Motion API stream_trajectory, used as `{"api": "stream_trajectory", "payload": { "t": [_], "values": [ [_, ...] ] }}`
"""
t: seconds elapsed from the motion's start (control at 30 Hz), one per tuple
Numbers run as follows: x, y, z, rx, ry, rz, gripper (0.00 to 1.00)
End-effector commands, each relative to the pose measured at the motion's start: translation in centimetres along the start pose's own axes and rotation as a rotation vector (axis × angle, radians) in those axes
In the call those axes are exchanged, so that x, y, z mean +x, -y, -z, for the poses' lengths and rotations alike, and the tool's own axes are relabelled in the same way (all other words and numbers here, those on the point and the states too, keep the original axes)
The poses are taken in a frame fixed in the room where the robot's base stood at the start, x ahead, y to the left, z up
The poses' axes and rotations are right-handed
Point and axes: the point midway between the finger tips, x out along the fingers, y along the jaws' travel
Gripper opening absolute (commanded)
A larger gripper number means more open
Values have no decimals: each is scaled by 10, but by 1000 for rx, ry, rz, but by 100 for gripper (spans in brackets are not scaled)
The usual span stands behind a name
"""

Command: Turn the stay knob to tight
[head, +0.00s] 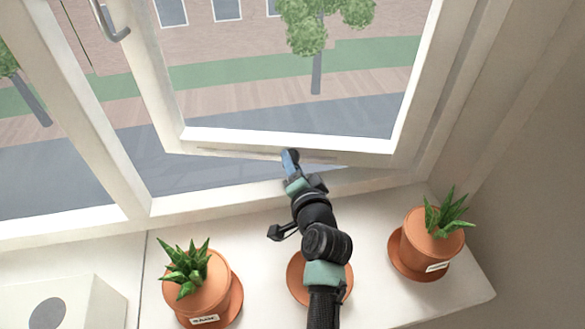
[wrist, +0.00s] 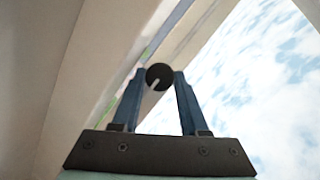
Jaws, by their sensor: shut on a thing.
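The stay knob (wrist: 160,76) is a small dark round knob with a pale pointer line, seen in the wrist view between my fingertips. My gripper (wrist: 159,84) has its two blue fingers shut on the knob, one on each side. In the head view my gripper (head: 290,156) reaches up to the bottom rail of the open window sash (head: 270,146). The knob is hidden there behind my fingers. The pale line runs slantwise toward the lower left in the wrist view. I see no marking that tells tight from loose.
A potted plant (head: 197,290) stands on the sill at the left and another (head: 432,237) at the right. A terracotta saucer (head: 296,280) lies under my arm. A white box (head: 75,305) is at the lower left. A window handle (head: 112,22) is at the upper left.

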Motion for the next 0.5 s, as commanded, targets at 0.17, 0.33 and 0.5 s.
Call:
{"api": "stream_trajectory", "payload": {
  "t": [0.17,0.33,0.5],
  "values": [
    [0,0,-1,13,3,4,0],
    [0,0,-1,13,3,3,0],
    [0,0,-1,13,3,3,51]
  ]
}}
